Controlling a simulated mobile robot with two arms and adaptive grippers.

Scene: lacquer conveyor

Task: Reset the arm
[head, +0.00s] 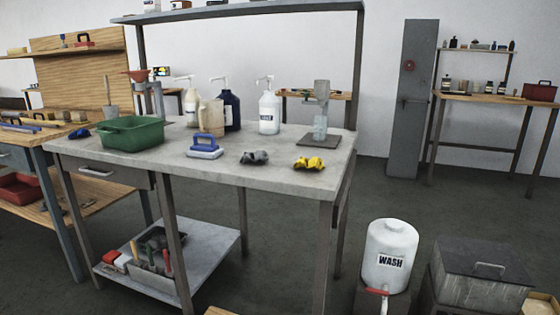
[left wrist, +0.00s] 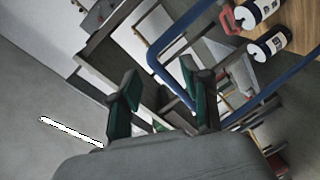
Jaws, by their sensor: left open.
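My left gripper (left wrist: 159,74) shows in the left wrist view with its two dark fingers and green pads spread apart. Nothing is between the fingers, and behind them are a blue tubular frame (left wrist: 155,65) and pale shelving. Neither arm nor gripper shows in the head view. My right gripper is not in view.
A grey workbench (head: 265,165) holds a green basin (head: 131,133), pump bottles, a blue-handled block (head: 205,146) and yellow gloves (head: 309,163). A white WASH container (head: 390,255) and a dark lidded box (head: 478,280) stand at right. Open floor lies behind them.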

